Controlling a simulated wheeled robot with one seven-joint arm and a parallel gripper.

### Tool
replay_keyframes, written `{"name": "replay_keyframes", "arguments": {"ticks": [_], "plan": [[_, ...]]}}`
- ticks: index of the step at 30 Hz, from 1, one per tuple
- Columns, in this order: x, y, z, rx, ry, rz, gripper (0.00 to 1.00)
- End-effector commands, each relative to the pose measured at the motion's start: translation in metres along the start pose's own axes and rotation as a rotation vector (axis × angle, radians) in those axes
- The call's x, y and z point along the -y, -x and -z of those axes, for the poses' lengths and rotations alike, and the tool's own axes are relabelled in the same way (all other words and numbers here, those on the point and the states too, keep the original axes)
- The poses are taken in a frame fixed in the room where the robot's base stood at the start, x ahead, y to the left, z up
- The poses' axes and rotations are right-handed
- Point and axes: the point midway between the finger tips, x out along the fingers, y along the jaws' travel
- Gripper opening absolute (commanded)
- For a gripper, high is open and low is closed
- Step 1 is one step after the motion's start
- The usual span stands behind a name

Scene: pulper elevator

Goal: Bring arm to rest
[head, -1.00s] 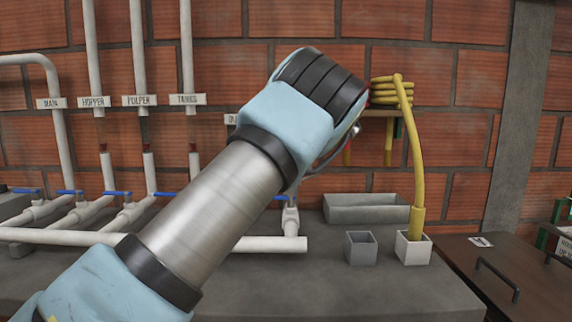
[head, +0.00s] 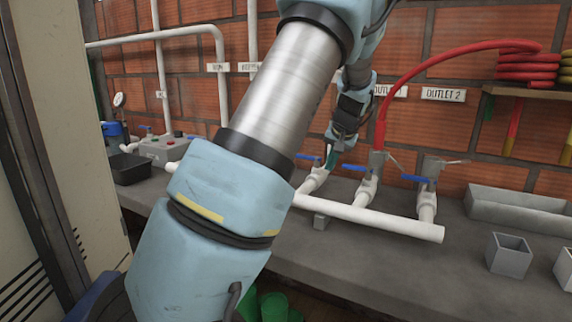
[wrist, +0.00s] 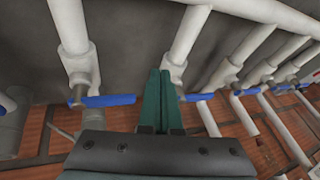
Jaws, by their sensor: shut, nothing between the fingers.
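My arm crosses the head view from the bottom centre up past the top edge. My gripper (head: 331,160) hangs beyond it, pointing down over the outlet pipes near the wall. Its green fingers are shut and empty; they show pressed together in the wrist view (wrist: 158,92). They lie between two blue valve handles, one at the left (wrist: 104,101) and one at the right (wrist: 197,97); I cannot tell whether they touch either.
A white pipe (head: 375,220) with upright valves runs along the grey bench (head: 400,270). A red hose (head: 425,65) arcs from one outlet to the shelf. A grey trough (head: 515,210) and a small grey box (head: 508,255) stand right. A tall pale cabinet (head: 65,130) borders the left.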

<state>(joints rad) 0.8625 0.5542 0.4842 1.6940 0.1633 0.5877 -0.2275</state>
Motion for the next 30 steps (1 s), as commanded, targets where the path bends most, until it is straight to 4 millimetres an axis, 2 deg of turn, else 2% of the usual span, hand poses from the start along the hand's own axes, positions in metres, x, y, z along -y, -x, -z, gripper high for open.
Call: {"name": "replay_keyframes", "arguments": {"ticks": [1,3,6,12,15,18,21,30], "plan": [[0.026,0.001,-0.027,0.045,0.047,-0.029,0.00],[0.049,0.003,-0.067,0.096,0.094,-0.072,0.00],[0.073,0.013,-0.124,0.156,0.153,-0.126,0.00],[0.094,0.044,-0.233,0.238,0.243,-0.203,0.00],[0.096,0.058,-0.275,0.264,0.269,-0.220,0.00],[0.095,0.067,-0.304,0.280,0.284,-0.228,0.00],[0.093,0.071,-0.319,0.289,0.291,-0.230,0.00],[0.093,0.072,-0.323,0.292,0.291,-0.231,0.00]]}}
